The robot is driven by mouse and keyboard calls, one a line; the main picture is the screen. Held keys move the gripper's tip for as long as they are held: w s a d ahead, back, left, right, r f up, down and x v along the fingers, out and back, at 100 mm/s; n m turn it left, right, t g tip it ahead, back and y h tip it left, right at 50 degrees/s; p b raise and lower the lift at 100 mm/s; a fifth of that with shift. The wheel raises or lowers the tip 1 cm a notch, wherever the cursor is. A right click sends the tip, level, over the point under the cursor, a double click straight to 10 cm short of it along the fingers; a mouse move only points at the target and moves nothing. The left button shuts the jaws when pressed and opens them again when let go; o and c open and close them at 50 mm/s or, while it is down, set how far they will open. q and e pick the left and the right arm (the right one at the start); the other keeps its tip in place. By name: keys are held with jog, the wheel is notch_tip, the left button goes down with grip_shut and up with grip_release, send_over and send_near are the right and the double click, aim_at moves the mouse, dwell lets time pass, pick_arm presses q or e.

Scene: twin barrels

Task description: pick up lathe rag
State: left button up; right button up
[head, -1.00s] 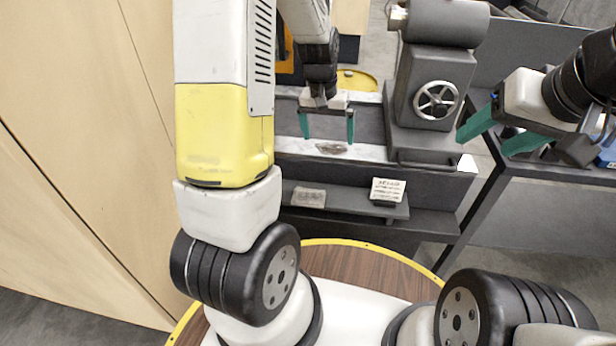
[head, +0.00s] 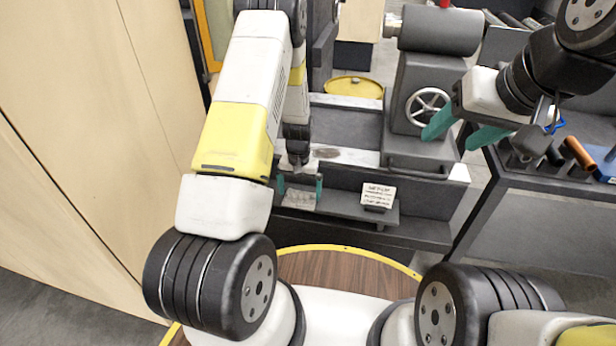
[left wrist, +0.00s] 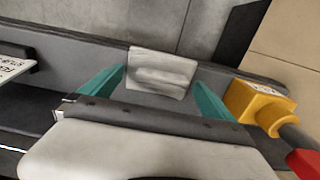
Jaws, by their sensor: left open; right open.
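A folded light grey rag (head: 298,199) lies on the low front shelf of the lathe in the head view. In the left wrist view the rag (left wrist: 160,70) shows as a pale folded cloth between the fingertips. My left gripper (head: 300,186) is open and empty, pointing down, with one green finger on either side of the rag; I cannot tell whether they touch it. My right gripper (head: 450,133) is open and empty, in front of the lathe's handwheel.
A small lettered sign (head: 379,195) stands on the shelf (head: 345,206) right of the rag. The lathe bed (head: 360,157) is just behind. A handwheel (head: 427,111) is on the right. A yellow block (left wrist: 258,105) with a red part is beside the right finger in the left wrist view.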

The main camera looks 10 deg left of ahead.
pick_arm(q)
jog(key=shift+f, duration=0.65)
jog(key=c, duration=1)
jog(key=shift+r, duration=0.15)
jog(key=shift+c, duration=0.2)
jog(key=shift+r, duration=0.7)
jog(key=shift+s+r, duration=0.2)
jog(key=shift+r, duration=0.85)
jog(key=s+a+r, duration=0.1)
jog(key=s, duration=1.4)
jog(key=shift+s, duration=0.25)
jog(key=shift+r, duration=0.1)
